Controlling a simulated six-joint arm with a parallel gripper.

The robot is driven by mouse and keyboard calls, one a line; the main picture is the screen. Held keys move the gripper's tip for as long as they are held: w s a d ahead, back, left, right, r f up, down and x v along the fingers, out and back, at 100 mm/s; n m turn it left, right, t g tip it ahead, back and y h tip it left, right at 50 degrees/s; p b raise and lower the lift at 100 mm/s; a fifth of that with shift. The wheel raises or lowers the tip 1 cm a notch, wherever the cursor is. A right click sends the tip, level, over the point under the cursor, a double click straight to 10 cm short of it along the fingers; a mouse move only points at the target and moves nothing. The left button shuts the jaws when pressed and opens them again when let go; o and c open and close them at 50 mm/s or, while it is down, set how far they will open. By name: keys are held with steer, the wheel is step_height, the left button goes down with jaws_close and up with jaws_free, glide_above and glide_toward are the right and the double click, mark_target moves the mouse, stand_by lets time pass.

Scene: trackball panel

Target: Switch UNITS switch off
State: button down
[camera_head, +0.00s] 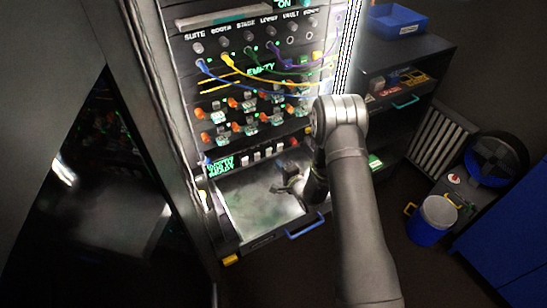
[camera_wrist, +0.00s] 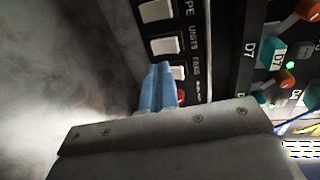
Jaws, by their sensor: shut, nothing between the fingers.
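The UNITS switch (camera_wrist: 165,46) is a white rocker on a dark panel strip in the wrist view, with its label (camera_wrist: 193,38) to its right. Whether it is on or off I cannot tell. In the head view it is one of a row of small white switches (camera_head: 256,156); the labels there are too small to read. My gripper (camera_wrist: 160,66) is shut and empty, its blue fingers pressed together. The fingertips appear just below the UNITS switch in the wrist view and partly cover the neighbouring white switch (camera_wrist: 178,73). Contact is not clear. The gripper also shows in the head view (camera_head: 284,187), over the pale tray.
A red control (camera_wrist: 181,97) sits beside the fingers. Toggles with orange and teal caps (camera_wrist: 285,78) are at the right. Above the row in the head view are patch cables (camera_head: 240,78). A pale tray (camera_head: 240,215) with a blue handle (camera_head: 305,226) lies below.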

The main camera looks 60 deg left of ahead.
mark_target(269, 151)
steer(key=a, duration=0.5)
steer(key=shift+r, duration=0.15)
steer(key=shift+a+r, duration=0.15)
steer(key=shift+a, duration=0.25)
steer(key=d+r, duration=0.2)
steer(key=d, duration=0.4)
steer(key=d+r, duration=0.2)
steer(key=d, duration=0.5)
steer(key=shift+r, duration=0.35)
